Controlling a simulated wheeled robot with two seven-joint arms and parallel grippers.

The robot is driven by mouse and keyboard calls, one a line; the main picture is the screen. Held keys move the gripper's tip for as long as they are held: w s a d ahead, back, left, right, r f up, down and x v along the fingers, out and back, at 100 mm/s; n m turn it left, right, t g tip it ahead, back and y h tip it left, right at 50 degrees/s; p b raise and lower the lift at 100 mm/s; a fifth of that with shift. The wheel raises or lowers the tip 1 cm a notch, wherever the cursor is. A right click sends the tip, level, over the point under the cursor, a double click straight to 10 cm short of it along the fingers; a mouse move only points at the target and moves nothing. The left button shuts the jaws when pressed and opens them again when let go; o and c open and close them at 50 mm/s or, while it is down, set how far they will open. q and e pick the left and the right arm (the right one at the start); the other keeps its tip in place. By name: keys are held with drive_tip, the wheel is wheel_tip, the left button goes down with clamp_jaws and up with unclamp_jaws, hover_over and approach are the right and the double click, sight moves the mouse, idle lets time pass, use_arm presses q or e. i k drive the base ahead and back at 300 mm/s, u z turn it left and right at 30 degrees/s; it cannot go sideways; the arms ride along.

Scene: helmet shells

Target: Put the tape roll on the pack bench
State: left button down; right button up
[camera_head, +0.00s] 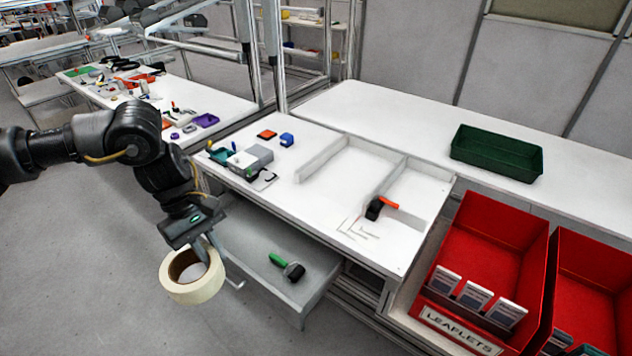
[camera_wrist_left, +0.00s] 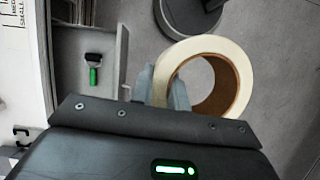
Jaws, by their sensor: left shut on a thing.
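The tape roll (camera_head: 193,287) is a cream ring with a brown core. My left gripper (camera_head: 208,258) is shut on the wall of the roll and holds it in the air, in front of the open drawer and left of it. In the left wrist view the tape roll (camera_wrist_left: 241,75) hangs between the fingers (camera_wrist_left: 165,85), over the grey floor. A white bench (camera_head: 335,222) with low dividers stands to the right of the gripper; I cannot tell from a label whether it is the pack bench. My right gripper is not in view.
An open grey drawer (camera_head: 250,238) under the bench holds a green-handled roller (camera_head: 287,267). A grey box (camera_head: 250,160), small blue and orange items and a black-and-orange tool (camera_head: 376,208) lie on the bench. A green tray (camera_head: 496,153) stands behind; red leaflet bins (camera_head: 490,240) stand right.

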sight(333, 176)
drive_tip(key=z, duration=0.45)
drive_tip(key=i, duration=1.1)
drive_tip(key=z, duration=0.45)
